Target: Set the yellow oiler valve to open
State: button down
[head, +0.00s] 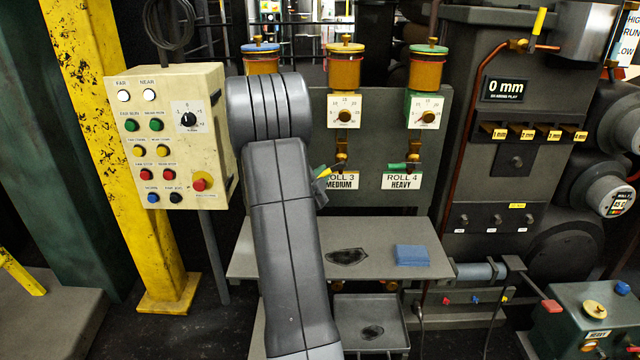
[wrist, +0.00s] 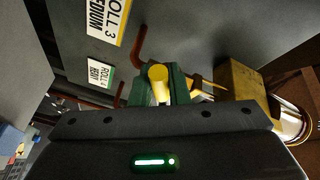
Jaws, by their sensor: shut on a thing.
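The yellow oiler is the middle jar (head: 344,70), with amber oil and a yellow-rimmed cap, above the ROLL 3 MEDIUM label (head: 343,181). Its yellow valve handle (head: 323,173) shows just right of my arm, left of the brass valve body (head: 342,152). In the wrist view the yellow handle (wrist: 158,76) sits between the green fingertips of my gripper (wrist: 160,90), which is shut on it. The handle's end faces the camera, and a brass block (wrist: 243,90) lies to its right. In the head view my arm hides most of my gripper.
The blue-capped oiler (head: 262,58) stands left, partly behind my arm. The green-capped oiler (head: 428,68) stands right, with its green handle (head: 398,165) close by. A shelf below carries a blue cloth (head: 411,255). A button box (head: 170,135) stands left of my arm.

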jog(key=d+f+n+t+b, duration=0.1)
jog(key=n+b, duration=0.2)
jog(key=b, duration=0.1)
jog(key=d+f+n+t+b, duration=0.1)
jog(key=n+b, duration=0.2)
jog(key=b, duration=0.1)
jog(key=d+f+n+t+y+b, duration=0.1)
jog(key=d+f+n+t+b, duration=0.1)
jog(key=n+b, duration=0.2)
jog(key=shift+b, duration=0.6)
jog(key=n+b, duration=0.1)
jog(key=d+n+t+y+b, duration=0.1)
jog(key=n, duration=0.1)
jog(key=n+y+b, duration=0.1)
jog(key=n+b, duration=0.1)
jog(key=shift+d+r+t, duration=0.15)
jog(key=shift+d+t, duration=0.2)
jog(key=shift+t, duration=0.05)
jog(key=shift+r+y, duration=0.1)
jog(key=shift+y, duration=0.2)
jog(key=c, duration=1.4)
grip_release()
jog(key=shift+s, duration=0.1)
